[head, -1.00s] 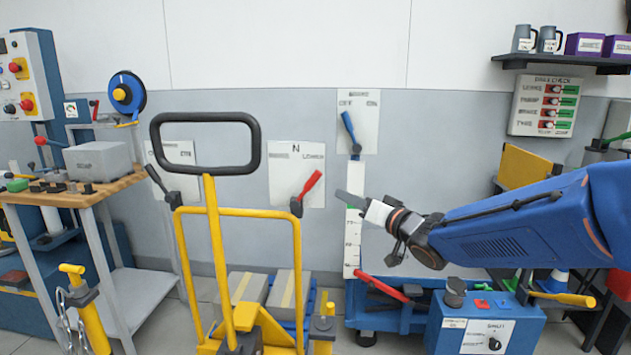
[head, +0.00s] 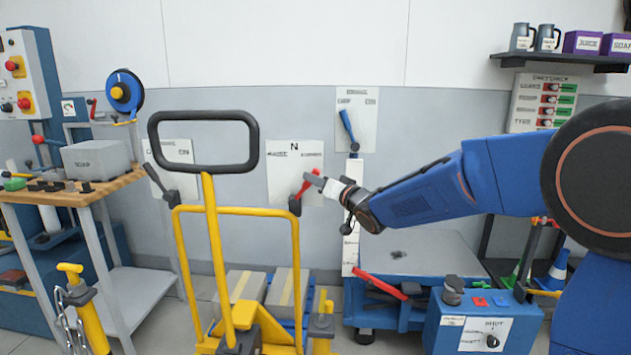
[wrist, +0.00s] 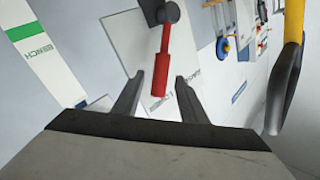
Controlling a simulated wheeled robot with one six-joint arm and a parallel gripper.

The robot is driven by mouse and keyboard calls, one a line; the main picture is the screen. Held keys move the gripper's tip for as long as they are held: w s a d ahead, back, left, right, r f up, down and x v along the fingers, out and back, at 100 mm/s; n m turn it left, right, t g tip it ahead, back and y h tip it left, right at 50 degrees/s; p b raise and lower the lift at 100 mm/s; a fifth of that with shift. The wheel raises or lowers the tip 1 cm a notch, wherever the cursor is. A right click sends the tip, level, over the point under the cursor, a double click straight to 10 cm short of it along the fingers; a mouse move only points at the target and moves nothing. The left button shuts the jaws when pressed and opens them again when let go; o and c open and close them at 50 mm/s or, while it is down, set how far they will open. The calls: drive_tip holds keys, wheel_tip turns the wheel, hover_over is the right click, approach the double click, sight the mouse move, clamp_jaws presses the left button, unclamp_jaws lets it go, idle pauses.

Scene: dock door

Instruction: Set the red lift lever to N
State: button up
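The red lift lever (head: 309,186) is mounted in front of a white plate (head: 281,160) marked N at the top, with a word at each side. Its handle tilts up and to the right, toward the right-hand word, away from N. My gripper (head: 318,181) is beside the handle's upper end in the head view. In the wrist view the red handle (wrist: 161,70) points down between the two open fingers (wrist: 154,98), its tip near them. I see a gap on each side, so the fingers do not grip it.
A pallet truck's black handle loop (head: 253,130) and yellow frame stand just left of the lever. A blue lever (head: 348,128) on its own plate is up to the right. A blue lift table (head: 420,245) with a red pedal bar lies below my arm.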

drive_tip(key=shift+x, duration=0.75)
drive_tip(key=shift+c, duration=0.6)
clamp_jaws()
drive_tip(key=shift+s, duration=0.1)
